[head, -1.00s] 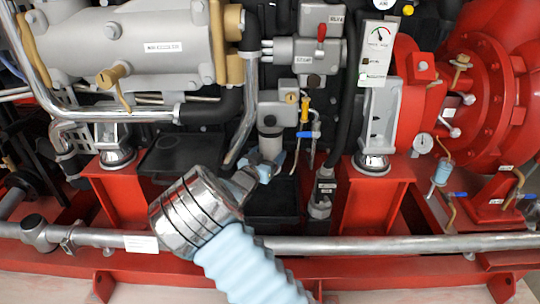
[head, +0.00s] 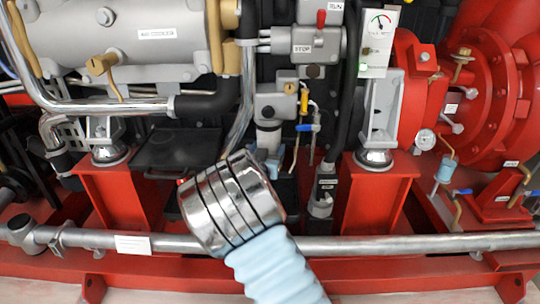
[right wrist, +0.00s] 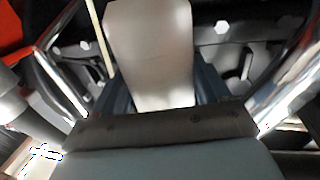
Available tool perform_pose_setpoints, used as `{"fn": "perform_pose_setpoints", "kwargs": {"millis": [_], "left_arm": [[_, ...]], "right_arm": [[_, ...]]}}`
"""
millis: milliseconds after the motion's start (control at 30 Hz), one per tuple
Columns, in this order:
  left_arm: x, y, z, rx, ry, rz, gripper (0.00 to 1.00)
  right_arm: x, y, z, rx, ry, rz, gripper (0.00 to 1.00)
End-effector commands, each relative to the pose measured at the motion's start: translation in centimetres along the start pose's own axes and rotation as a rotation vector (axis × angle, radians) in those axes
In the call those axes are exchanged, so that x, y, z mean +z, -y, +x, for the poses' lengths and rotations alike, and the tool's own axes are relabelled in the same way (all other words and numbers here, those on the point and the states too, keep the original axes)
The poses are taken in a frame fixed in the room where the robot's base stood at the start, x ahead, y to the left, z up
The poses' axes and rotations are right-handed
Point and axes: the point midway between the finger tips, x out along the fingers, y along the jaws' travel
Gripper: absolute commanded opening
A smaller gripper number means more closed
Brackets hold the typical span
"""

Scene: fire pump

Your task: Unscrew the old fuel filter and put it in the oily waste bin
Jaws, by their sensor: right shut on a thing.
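The old fuel filter (head: 268,138) is a pale grey cylinder below the grey filter head (head: 275,105), in the middle of the head view. It hangs upright under the head; I cannot tell whether its thread is loose. My right gripper (head: 271,166) is shut on its lower part, and my chrome wrist hides most of the gripper. In the right wrist view the filter (right wrist: 150,50) fills the space between my blue fingers (right wrist: 160,92). My left gripper is out of view. I see no oily waste bin.
A black tray (head: 287,190) lies below the filter, partly hidden by my wrist. A valve with yellow and blue handles (head: 307,127) and a black hose (head: 345,90) stand close on the right. A long grey pipe (head: 400,244) crosses in front.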

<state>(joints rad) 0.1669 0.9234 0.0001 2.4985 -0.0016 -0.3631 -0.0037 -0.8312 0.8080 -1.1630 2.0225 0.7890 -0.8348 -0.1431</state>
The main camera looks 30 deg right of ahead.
Motion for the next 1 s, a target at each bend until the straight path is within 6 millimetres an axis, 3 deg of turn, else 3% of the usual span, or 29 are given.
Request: {"fn": "perform_pose_setpoints", "kwargs": {"millis": [167, 467, 1000], "left_arm": [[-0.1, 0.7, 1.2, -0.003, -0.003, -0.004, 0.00], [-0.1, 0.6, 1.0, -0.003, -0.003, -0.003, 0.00], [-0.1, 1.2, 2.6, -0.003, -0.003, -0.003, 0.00]], "right_arm": [[0.2, -0.2, 0.1, -0.070, -0.001, 0.003, 0.24], [-0.1, -0.1, 0.1, -0.079, -0.005, 0.001, 0.24], [2.2, -0.1, 0.1, -0.077, -0.003, 0.000, 0.24]]}}
